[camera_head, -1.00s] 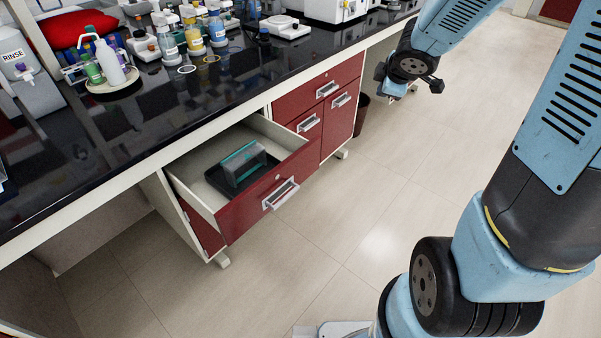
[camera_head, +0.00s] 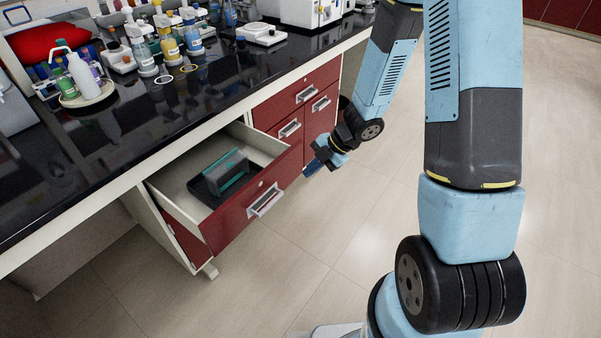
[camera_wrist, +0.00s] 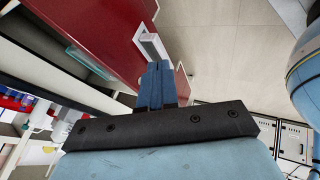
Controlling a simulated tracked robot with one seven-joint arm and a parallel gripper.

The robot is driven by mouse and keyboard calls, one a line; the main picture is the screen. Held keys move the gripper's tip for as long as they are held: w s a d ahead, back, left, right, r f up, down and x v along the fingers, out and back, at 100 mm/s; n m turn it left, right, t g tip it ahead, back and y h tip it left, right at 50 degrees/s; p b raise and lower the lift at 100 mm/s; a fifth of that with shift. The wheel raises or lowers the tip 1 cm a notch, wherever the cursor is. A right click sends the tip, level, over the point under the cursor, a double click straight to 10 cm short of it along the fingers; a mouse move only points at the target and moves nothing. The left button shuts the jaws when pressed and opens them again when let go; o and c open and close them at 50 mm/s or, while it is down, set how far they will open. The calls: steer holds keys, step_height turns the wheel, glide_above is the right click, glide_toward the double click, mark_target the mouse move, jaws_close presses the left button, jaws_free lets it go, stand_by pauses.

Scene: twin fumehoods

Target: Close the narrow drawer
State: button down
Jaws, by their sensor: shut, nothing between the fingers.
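The open drawer has a red front (camera_head: 256,203) with a silver handle (camera_head: 265,200) and pale side walls. It is pulled out from under the bench, with a dark tray and a grey and teal object (camera_head: 218,174) inside. My gripper (camera_head: 312,170) is just right of the drawer front's right end, apart from the handle. In the wrist view my gripper's blue fingers (camera_wrist: 155,86) are together and empty. The red drawer front (camera_wrist: 95,35) and its handle (camera_wrist: 151,46) lie beyond the fingertips there.
A red cabinet (camera_head: 300,95) with closed small drawers stands right of the open drawer. The black bench top (camera_head: 110,150) carries bottles, a white dispenser bottle (camera_head: 80,72) and a balance (camera_head: 261,34). The tiled floor (camera_head: 330,230) in front is clear.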

mark_target(276, 187)
steer(key=shift+w+a+f, duration=0.5)
steer(key=shift+a+f, duration=0.7)
steer(key=shift+a, duration=0.2)
steer(key=shift+w+a+f, duration=0.45)
steer(key=shift+a+f, duration=0.75)
steer(key=shift+a, duration=0.25)
steer(key=shift+w+a+f, duration=0.5)
steer(key=shift+a+f, duration=0.7)
steer(key=shift+a, duration=0.2)
